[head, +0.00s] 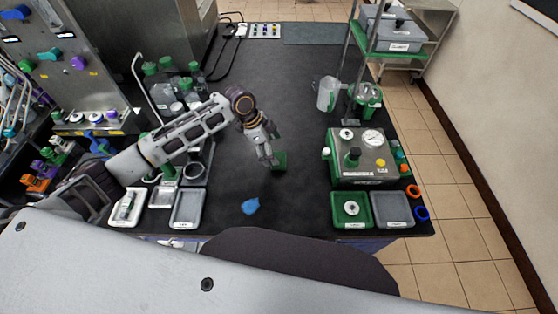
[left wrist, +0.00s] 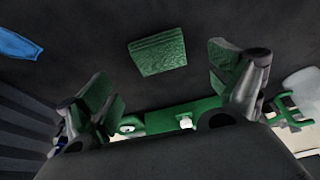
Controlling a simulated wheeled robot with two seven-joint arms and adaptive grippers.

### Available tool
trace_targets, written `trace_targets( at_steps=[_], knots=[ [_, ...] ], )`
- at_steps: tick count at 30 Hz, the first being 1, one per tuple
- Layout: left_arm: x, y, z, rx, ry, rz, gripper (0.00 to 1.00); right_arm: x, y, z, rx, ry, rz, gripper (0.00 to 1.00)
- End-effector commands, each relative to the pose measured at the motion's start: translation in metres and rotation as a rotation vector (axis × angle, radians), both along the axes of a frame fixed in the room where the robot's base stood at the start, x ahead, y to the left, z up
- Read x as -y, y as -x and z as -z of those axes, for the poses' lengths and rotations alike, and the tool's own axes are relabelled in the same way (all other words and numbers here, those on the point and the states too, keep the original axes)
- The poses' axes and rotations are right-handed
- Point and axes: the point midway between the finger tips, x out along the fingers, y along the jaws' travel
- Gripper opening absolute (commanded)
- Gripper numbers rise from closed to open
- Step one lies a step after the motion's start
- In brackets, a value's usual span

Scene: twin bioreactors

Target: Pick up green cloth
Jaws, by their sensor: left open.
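The green cloth (head: 280,161) lies folded on the dark bench top, in the middle of the head view. It also shows in the left wrist view (left wrist: 158,53), flat on the bench and clear of both fingers. My left gripper (head: 268,157) is just left of the cloth and above the bench. In the left wrist view its fingers (left wrist: 168,90) stand wide apart with nothing between them, and the cloth lies beyond the gap. My right gripper is not in view.
A blue cloth (head: 250,206) lies nearer on the bench. A green-and-steel bioreactor unit (head: 360,160) stands to the right, with a green tray (head: 338,222) and a grey tray (head: 391,221) before it. Bottles (head: 175,82) stand at the left. The bench's middle is mostly clear.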

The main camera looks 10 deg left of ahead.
Motion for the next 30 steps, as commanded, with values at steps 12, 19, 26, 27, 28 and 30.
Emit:
trace_targets(
  at_steps=[12,19,26,27,28,30],
  knots=[
    [0.011,-0.002,0.029,-0.003,0.001,-0.001,0.92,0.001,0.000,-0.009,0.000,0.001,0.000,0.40],
    [0.018,-0.003,0.047,0.000,0.000,0.000,0.92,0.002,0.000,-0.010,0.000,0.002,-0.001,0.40],
    [0.018,-0.003,0.049,0.000,-0.001,0.000,0.92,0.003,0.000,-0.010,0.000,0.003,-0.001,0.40],
    [0.018,-0.003,0.049,0.000,-0.001,0.000,0.92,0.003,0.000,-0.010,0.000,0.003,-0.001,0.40],
    [0.018,-0.003,0.049,0.000,-0.001,0.000,0.92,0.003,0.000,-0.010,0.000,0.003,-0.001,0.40],
    [0.018,-0.003,0.049,0.000,-0.001,0.000,0.92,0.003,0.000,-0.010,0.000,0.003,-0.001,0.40]
  ],
)
